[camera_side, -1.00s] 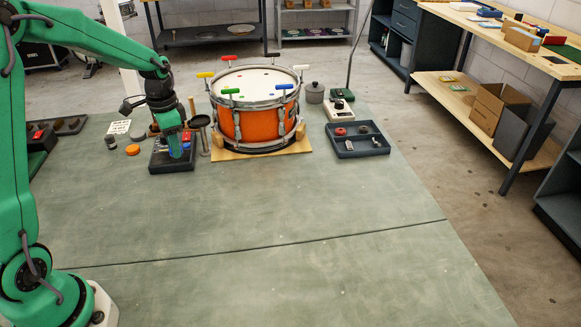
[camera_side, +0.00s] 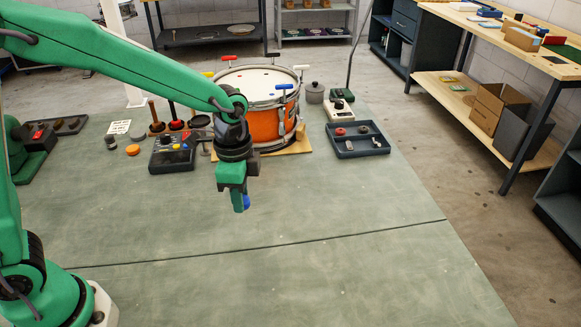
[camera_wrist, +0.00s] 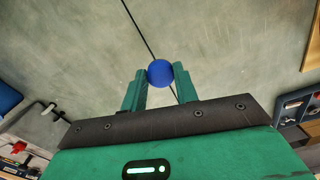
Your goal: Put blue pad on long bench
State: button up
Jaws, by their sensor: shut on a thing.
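My gripper (camera_side: 241,203) hangs over the open green bench top (camera_side: 300,235), in front of the drum. Its jaws are shut on the blue pad (camera_side: 246,202), which shows at the fingertips. In the wrist view the blue pad (camera_wrist: 160,73) is a round blue piece between the two green fingers (camera_wrist: 160,84). It appears above the bench top, but its exact height is hard to judge. The dark tray (camera_side: 172,153) with small coloured pieces stands behind and left of my gripper. A long wooden-topped bench (camera_side: 480,22) stands apart at the right.
The orange drum (camera_side: 264,125) on a wooden base is just behind my gripper, partly hidden by my arm. A dark compartment tray (camera_side: 357,150) lies to its right. An orange disc (camera_side: 132,150) lies at the left. The bench top's front and right are clear, crossed by a dark seam.

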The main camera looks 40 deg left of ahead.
jog(key=s+d+m, duration=0.8)
jog(key=s+d, duration=1)
jog(key=s, duration=0.3)
jog(key=shift+s+m, duration=0.3)
jog(key=shift+s, duration=0.1)
jog(key=shift+w+a+f, duration=0.1)
jog(key=shift+f, duration=0.05)
send_over(270, 311)
notch_tip(270, 311, down, 7)
jog(key=shift+w+r, duration=0.1)
jog(key=shift+f, duration=2.05)
jog(key=shift+f, duration=0.15)
